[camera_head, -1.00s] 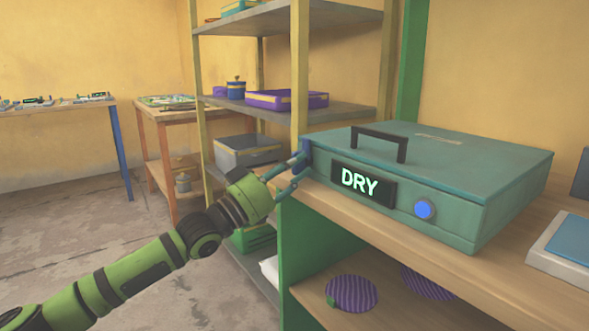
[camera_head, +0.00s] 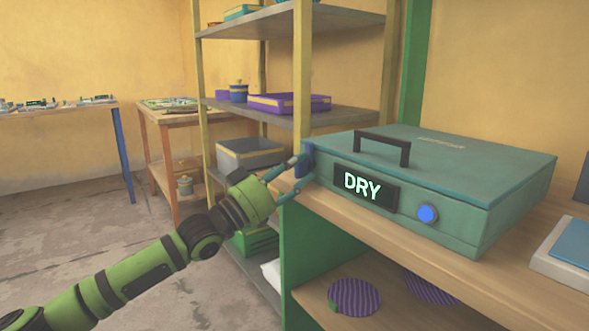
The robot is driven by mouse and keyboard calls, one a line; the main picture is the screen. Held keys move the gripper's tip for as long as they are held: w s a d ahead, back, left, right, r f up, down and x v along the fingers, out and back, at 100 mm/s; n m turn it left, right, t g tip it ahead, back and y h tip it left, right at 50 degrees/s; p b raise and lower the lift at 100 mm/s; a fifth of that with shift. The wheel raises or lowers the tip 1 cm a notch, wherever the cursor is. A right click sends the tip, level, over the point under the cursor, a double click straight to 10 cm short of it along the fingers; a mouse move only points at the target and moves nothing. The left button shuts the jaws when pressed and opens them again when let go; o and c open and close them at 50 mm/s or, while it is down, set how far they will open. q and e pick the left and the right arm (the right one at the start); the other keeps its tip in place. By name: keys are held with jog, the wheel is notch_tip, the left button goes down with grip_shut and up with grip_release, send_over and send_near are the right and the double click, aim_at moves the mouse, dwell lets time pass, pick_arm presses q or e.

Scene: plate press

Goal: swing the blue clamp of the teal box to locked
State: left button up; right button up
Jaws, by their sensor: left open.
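The teal box (camera_head: 452,218) sits on a wooden worktop with its lid down. It has a black handle on top, a sign reading DRY and a round blue button (camera_head: 428,213) on its front. The blue clamp (camera_head: 308,160) is at the box's left front corner, small and partly hidden by my gripper; I cannot tell its exact position. My left gripper (camera_head: 291,178) is open, its fingers at the box's left end, close to the clamp. I cannot tell whether they touch it. My right gripper is not in view.
The wooden worktop (camera_head: 400,232) runs along the box's front. A grey device with a blue top (camera_head: 568,245) stands at the right. Shelves (camera_head: 345,113) with boxes and a pot rise behind. Purple striped discs (camera_head: 354,296) lie on the shelf below. Floor at left is clear.

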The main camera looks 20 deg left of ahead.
pick_arm(q)
jog(key=shift+f, duration=0.35)
jog(key=shift+s+a+f, duration=0.15)
jog(key=shift+s+a, duration=0.05)
jog(key=v, duration=0.7)
jog(key=shift+s+r, duration=0.15)
jog(key=shift+r, duration=0.15)
jog(key=shift+a, duration=0.1)
